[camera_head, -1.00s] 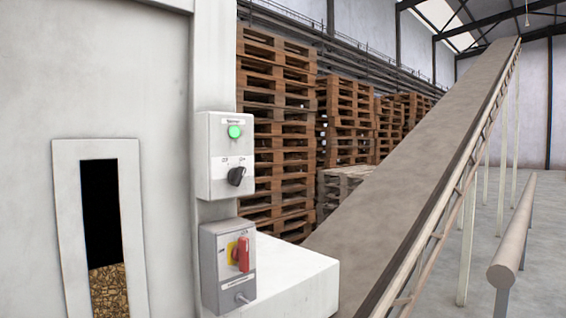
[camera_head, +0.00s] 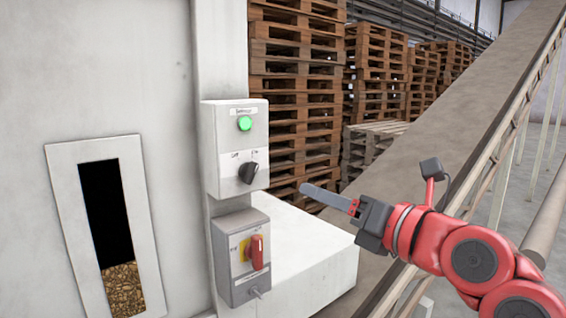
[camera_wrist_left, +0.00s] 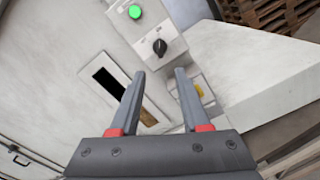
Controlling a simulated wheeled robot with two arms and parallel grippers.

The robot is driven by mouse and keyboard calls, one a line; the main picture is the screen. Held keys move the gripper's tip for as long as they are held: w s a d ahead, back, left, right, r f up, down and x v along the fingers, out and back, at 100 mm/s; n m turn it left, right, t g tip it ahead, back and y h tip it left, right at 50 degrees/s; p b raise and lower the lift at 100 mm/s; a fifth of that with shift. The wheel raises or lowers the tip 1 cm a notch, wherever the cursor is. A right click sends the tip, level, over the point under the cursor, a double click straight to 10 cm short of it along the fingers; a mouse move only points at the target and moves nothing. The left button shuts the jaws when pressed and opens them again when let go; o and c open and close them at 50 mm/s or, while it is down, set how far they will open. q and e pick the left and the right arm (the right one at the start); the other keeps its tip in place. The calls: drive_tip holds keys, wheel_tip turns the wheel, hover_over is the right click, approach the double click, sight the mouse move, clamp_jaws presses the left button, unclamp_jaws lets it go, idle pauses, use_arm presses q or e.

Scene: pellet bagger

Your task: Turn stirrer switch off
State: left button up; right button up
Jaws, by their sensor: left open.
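The upper grey switch box (camera_head: 209,150) has a green light (camera_head: 245,123) that looks lit. Below the light is the black stirrer switch knob (camera_head: 248,173), with OFF marked at its left and ON at its right. The knob seems turned toward ON. In the left wrist view the knob (camera_wrist_left: 159,47) lies just beyond the fingertips. My left gripper (camera_head: 308,190) is right of the box in the head view, its finger pointing left, apart from the knob. In the left wrist view its two fingers (camera_wrist_left: 161,73) are spread with nothing between them. My right gripper is not in view.
A lower grey box (camera_head: 222,262) with a red handle (camera_head: 256,252) on a yellow plate sits under the switch box. A white ledge (camera_head: 310,255) juts out beside it. A sloping conveyor (camera_head: 455,130) and stacked pallets (camera_head: 295,90) stand behind.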

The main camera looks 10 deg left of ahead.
sight(255, 170)
use_arm(q)
drive_tip(key=p+x, duration=0.7)
drive_tip(key=x, duration=0.9)
drive_tip(key=shift+a+r, duration=0.1)
drive_tip(key=shift+a, duration=0.2)
drive_tip(key=shift+w+a, duration=0.35)
drive_tip(key=shift+w, duration=0.05)
clamp_jaws()
